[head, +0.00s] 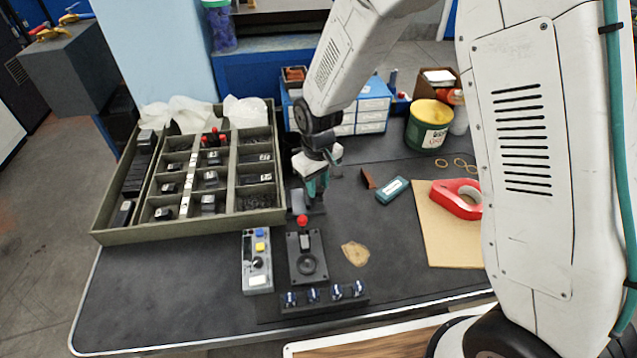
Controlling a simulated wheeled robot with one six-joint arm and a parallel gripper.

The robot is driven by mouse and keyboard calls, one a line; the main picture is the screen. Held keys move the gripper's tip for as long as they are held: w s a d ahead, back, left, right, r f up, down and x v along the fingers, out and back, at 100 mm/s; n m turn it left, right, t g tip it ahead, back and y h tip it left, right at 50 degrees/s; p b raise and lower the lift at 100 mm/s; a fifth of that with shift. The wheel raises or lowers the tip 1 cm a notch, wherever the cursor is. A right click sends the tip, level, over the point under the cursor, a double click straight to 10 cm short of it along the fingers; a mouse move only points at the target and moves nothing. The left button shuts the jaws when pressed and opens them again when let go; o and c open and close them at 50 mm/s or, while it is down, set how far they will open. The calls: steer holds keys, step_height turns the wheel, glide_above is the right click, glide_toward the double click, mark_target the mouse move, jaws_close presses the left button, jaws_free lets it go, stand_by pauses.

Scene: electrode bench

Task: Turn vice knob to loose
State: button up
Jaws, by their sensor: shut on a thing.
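My gripper (317,188) points down over the middle of the bench, just right of a grey upright block (298,202). Its fingers are shut on a small dark part, mostly hidden by them. I cannot tell for certain whether this is the vice knob or which way it is set. In front of it, a black fixture (308,268) has a round dark disc on its plate and a red ball (302,220) at its back end. The red ball stands apart from my fingers, nearer the front.
A small grey control box (257,275) with a dial lies left of the fixture. A divided tray (150,226) fills the left. Several blue-black pieces sit in a front rack (325,307). A teal block (392,190) and red tape roll (455,198) lie right. The front left bench is clear.

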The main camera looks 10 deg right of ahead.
mark_target(318, 190)
steer(key=n, duration=1.2)
steer(key=shift+n, duration=0.4)
stand_by(0.3)
steer(key=o, duration=1)
steer(key=shift+c, duration=0.2)
step_height(318, 190, up, 8)
